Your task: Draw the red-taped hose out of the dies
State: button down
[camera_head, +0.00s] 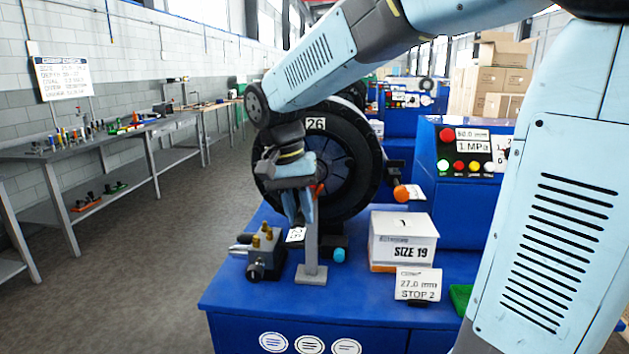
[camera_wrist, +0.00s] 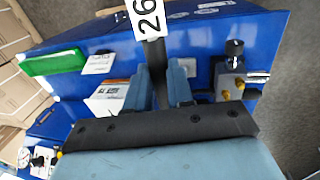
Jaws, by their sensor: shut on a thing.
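The crimper's big black ring head (camera_head: 365,150) stands on the blue machine bench, with a plate numbered 26 (camera_head: 316,124) on it. My gripper (camera_head: 308,208) is in front of the ring and hides part of the dies. In the wrist view my gripper (camera_wrist: 163,92) has its two blue-grey fingers closed on a black hose (camera_wrist: 156,62), which runs up towards the 26 plate (camera_wrist: 149,18). A small red-orange patch (camera_head: 319,189) shows beside the fingers in the head view; it may be the tape. How far the hose sits in the dies is hidden.
A grey post on a foot (camera_head: 312,274) stands just below my gripper. A dark block with brass fittings (camera_head: 266,254) is left of it. A SIZE 19 box (camera_head: 403,242), a STOP 2 card (camera_head: 418,284) and a control panel (camera_head: 466,152) are to the right. The left aisle is clear.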

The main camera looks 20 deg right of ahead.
jog(key=shift+s, duration=0.1)
grip_release()
dwell(0.9)
dwell(0.4)
notch_tip(320, 180, up, 7)
jog(key=a, duration=0.1)
jog(key=shift+w, duration=0.25)
dwell(0.9)
jog(key=shift+a, duration=0.1)
jog(key=shift+c, duration=0.4)
